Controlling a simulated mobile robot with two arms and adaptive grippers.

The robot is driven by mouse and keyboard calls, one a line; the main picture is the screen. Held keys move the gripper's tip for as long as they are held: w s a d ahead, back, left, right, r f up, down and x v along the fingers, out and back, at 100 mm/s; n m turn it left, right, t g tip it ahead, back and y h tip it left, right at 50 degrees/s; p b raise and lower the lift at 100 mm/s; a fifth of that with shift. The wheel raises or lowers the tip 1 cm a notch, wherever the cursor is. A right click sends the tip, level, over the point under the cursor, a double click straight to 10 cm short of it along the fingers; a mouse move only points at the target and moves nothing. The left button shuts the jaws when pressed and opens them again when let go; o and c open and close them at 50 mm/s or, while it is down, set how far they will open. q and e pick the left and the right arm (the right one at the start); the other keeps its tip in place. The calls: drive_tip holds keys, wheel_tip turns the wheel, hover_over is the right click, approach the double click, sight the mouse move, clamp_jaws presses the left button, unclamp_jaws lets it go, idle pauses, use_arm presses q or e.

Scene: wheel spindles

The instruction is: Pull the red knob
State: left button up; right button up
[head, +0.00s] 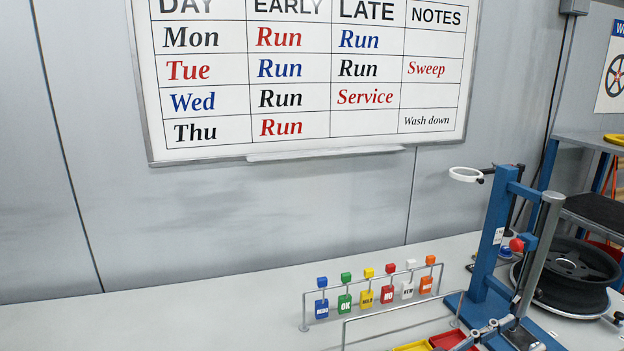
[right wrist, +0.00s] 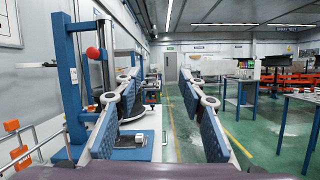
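The red knob (head: 516,245) is a round ball on the grey post of a blue stand (head: 494,240) at the right of the bench. In the right wrist view the red knob (right wrist: 93,53) shows at the upper left, outside and left of my fingers. My left gripper is not in view.
A wire rack with several coloured tags (head: 388,296) stands left of the stand. Yellow and red trays (head: 452,338) lie at the front. A black wheel (head: 566,272) lies right of the stand. The bench at the left (head: 150,320) is clear. A whiteboard (head: 310,80) hangs behind.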

drive_tip(key=s+d+f+m+g+y, duration=0.1)
drive_tip(key=s+f+m+y, duration=0.35)
drive_tip(key=f, duration=0.65)
drive_tip(key=s+d+f+m+y, duration=0.1)
drive_tip(key=s+f+m+y, duration=0.4)
drive_tip(key=f, duration=0.7)
drive_tip(key=s+a+f+m+g+y, duration=0.1)
drive_tip(key=s+a+f+m+y, duration=0.25)
drive_tip(key=s+a+y, duration=0.35)
drive_tip(key=s+a+f+m+g+y, duration=0.1)
drive_tip(key=s+a+f+m+y, duration=0.3)
drive_tip(key=a, duration=0.5)
wheel_tip(320, 180, down, 26)
drive_tip(key=s+m, duration=0.1)
drive_tip(key=s, duration=0.1)
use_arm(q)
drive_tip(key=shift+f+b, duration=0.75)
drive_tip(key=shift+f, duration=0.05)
use_arm(e)
drive_tip(key=s+d+f+g, duration=0.2)
drive_tip(key=s+d+f, duration=0.1)
drive_tip(key=s+f, duration=1.2)
drive_tip(key=shift+s+d+f, duration=0.2)
drive_tip(key=shift+s+f, duration=0.15)
drive_tip(key=shift+s, duration=0.65)
